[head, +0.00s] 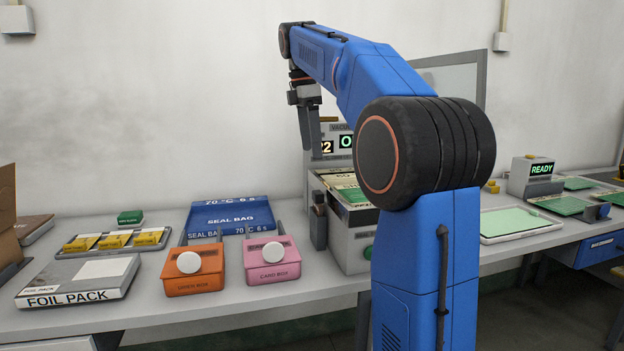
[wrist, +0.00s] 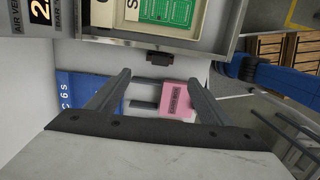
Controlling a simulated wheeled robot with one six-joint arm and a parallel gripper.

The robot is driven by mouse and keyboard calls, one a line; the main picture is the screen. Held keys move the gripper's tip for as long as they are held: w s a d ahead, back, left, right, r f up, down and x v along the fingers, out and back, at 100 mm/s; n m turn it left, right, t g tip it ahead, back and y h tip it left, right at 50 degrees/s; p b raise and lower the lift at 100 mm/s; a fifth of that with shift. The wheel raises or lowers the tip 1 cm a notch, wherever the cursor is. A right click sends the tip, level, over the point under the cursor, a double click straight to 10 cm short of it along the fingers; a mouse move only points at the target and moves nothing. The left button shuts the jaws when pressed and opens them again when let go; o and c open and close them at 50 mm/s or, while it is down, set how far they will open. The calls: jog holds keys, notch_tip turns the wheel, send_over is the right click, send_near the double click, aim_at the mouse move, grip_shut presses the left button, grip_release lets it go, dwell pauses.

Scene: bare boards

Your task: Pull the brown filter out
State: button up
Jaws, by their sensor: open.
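No brown filter can be made out in either view; my arm hides part of the bench and machine. A grey machine (head: 348,258) with a lit display stands at mid-bench, partly behind my arm. In the wrist view, the machine's near edge (wrist: 210,47) shows at the top, with a green circuit board (wrist: 165,12) in its tray and a small dark block (wrist: 160,57) on its side. My gripper (head: 313,148) points down beside the machine's upper left. In the wrist view my gripper (wrist: 160,76) has its two fingers apart with nothing held between them.
A pink box (head: 272,262) and an orange box (head: 194,267) stand left of the machine, before a blue seal bag box (head: 230,214). A foil pack box (head: 80,281) lies farther left. A pale green-topped tray (head: 515,222) lies right of my arm.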

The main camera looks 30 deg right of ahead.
aim_at(318, 192)
jog(key=f, duration=0.5)
jog(key=d+f, duration=0.1)
jog(key=f, duration=0.9)
jog(key=shift+s+d+f, duration=0.3)
jog(key=shift+d, duration=0.1)
jog(key=c, duration=1.1)
jog(key=shift+r, duration=0.7)
jog(key=shift+c, duration=0.2)
jog(key=shift+r, duration=4.55)
